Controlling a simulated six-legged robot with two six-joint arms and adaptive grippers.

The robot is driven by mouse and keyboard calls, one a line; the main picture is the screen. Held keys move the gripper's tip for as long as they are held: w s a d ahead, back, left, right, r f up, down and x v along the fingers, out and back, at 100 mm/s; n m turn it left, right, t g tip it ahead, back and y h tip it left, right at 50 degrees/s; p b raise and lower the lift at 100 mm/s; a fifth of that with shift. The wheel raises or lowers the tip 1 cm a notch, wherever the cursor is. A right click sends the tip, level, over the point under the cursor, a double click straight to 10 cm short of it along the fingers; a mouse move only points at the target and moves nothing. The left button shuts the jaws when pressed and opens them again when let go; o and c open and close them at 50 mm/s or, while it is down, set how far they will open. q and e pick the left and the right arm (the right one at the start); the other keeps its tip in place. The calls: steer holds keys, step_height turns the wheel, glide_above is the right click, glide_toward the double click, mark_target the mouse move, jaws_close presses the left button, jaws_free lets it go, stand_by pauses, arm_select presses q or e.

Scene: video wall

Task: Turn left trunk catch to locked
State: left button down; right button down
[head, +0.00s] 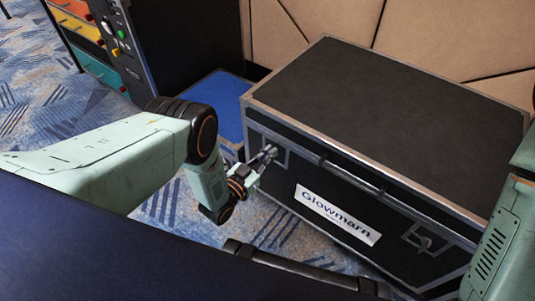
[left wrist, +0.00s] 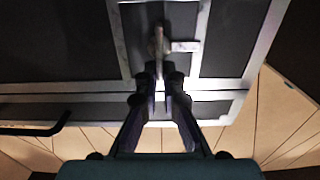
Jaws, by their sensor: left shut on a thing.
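The black trunk (head: 385,110) with metal edges and a "Glowmarn" label stands on the carpet, its lid down. Its left catch sits on the front face near the left corner; in the head view my gripper mostly covers it. My left gripper (head: 265,156) is at this catch. In the left wrist view the catch's slim handle (left wrist: 158,42) stands upright in the picture within a metal frame, and the gripper's fingertips (left wrist: 160,78) are shut on its near end. The right catch (head: 425,241) is free of any gripper. My right gripper is not in view.
A blue box (head: 215,97) stands close to the trunk's left side. Behind it is a dark cabinet (head: 180,40) with coloured knobs, and coloured drawers (head: 82,25) at the far left. A tan panelled wall (head: 420,35) is behind the trunk. A bar handle (head: 350,176) runs along the trunk's front.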

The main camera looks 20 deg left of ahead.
arm_select(q)
steer(key=m, duration=0.3)
steer(key=d+m, duration=0.1)
steer(key=m, duration=0.3)
steer(key=f+m, duration=0.1)
steer(key=m, duration=0.2)
steer(key=shift+s+d+f, duration=0.1)
steer(key=shift+s+d, duration=0.3)
steer(key=m, duration=0.4)
steer(key=shift+d+f, duration=0.15)
steer(key=shift+f, duration=0.15)
steer(key=shift+s+f+m, duration=0.1)
steer(key=shift+f+m, duration=0.15)
steer(key=shift+m, duration=0.75)
steer(key=shift+f+m, duration=0.2)
steer(key=shift+m, duration=0.8)
steer(key=c, duration=1.5)
jaws_free()
steer(key=shift+d, duration=0.1)
